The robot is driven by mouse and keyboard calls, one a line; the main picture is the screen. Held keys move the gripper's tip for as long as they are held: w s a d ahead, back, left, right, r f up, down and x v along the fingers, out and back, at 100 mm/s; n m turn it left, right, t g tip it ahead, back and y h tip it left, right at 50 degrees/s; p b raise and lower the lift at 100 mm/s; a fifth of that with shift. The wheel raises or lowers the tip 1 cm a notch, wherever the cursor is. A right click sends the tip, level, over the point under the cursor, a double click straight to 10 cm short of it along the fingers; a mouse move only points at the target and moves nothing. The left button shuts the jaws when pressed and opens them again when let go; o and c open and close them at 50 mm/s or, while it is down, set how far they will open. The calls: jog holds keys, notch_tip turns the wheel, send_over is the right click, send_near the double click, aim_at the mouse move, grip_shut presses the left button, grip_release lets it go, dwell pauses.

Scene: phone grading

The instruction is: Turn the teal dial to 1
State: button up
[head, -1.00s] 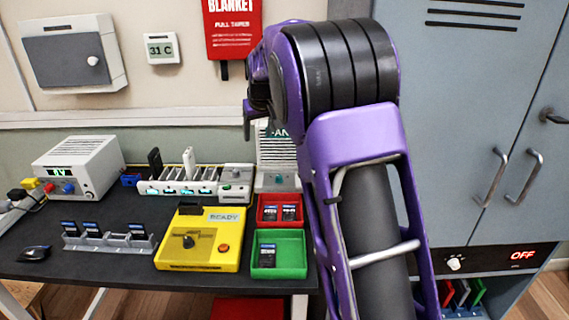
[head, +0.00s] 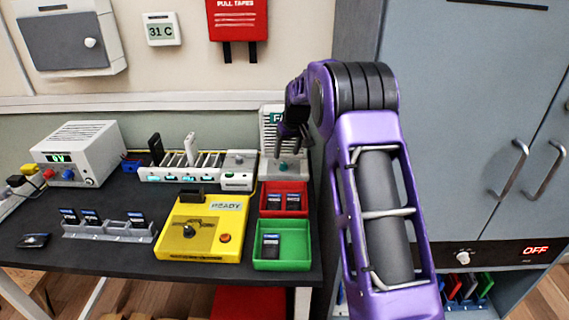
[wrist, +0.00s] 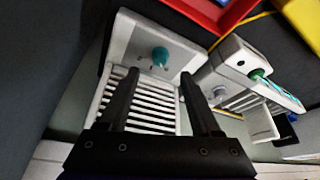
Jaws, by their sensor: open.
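The teal dial (head: 283,167) sits on the base of a white slatted unit (head: 269,122) at the back right of the desk. In the wrist view the teal dial (wrist: 160,56) stands up from the unit's pale panel, with small marks beside it. My gripper (head: 292,150) is above the unit in the head view. In the wrist view my gripper (wrist: 157,76) is open, with its two dark fingers on either side of the slats and their tips just short of the dial. Nothing is between the fingers. The dial's exact setting is too small to read.
A red tray (head: 283,211) and a green tray (head: 269,262) lie in front of the unit. A white charging rack (head: 195,176) stands close to its left. A yellow tester (head: 170,240) is further forward. Grey cabinets (head: 450,120) rise at the right.

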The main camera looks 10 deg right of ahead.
aim_at(284, 164)
jog(key=x, duration=0.6)
jog(key=shift+w+f, duration=0.1)
jog(key=shift+c, duration=0.2)
grip_shut()
